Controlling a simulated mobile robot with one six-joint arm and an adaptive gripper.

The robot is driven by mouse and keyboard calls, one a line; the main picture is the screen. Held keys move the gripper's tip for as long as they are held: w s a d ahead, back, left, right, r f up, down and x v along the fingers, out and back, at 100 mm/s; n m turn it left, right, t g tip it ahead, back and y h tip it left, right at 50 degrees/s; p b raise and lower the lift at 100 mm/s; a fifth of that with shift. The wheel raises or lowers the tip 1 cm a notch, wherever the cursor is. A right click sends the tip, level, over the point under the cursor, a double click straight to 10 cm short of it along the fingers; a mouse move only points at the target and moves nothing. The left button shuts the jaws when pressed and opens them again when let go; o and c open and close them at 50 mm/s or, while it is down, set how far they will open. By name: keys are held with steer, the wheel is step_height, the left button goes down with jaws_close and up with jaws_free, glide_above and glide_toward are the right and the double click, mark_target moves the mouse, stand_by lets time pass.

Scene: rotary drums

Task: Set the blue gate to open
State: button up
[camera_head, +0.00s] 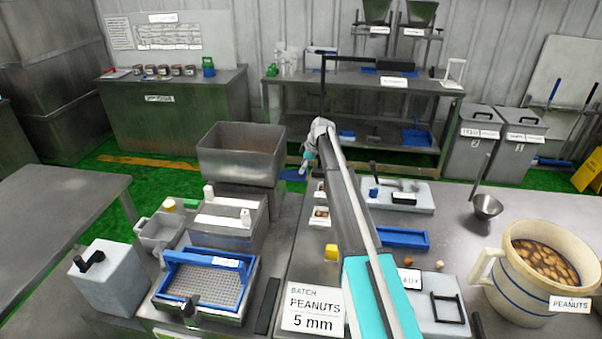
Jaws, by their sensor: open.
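A blue frame (250,273) with a small white label lies around a grey mesh screen (205,290) on a metal tray at the front left. Its back bar looks raised. It is the largest blue part near me and may be the blue gate; I cannot tell for sure, nor read its setting. My gripper (306,165) has small teal tips and is open and empty. It points down and left, well behind and to the right of the blue frame, near the right side of a grey metal hopper (240,140). My own arm hides part of the bench.
A grey box with a black handle (108,275) stands left of the screen.

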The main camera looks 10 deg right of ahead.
steer(key=shift+a+f, duration=0.1)
steer(key=shift+f, duration=0.25)
jaws_close()
stand_by(0.3)
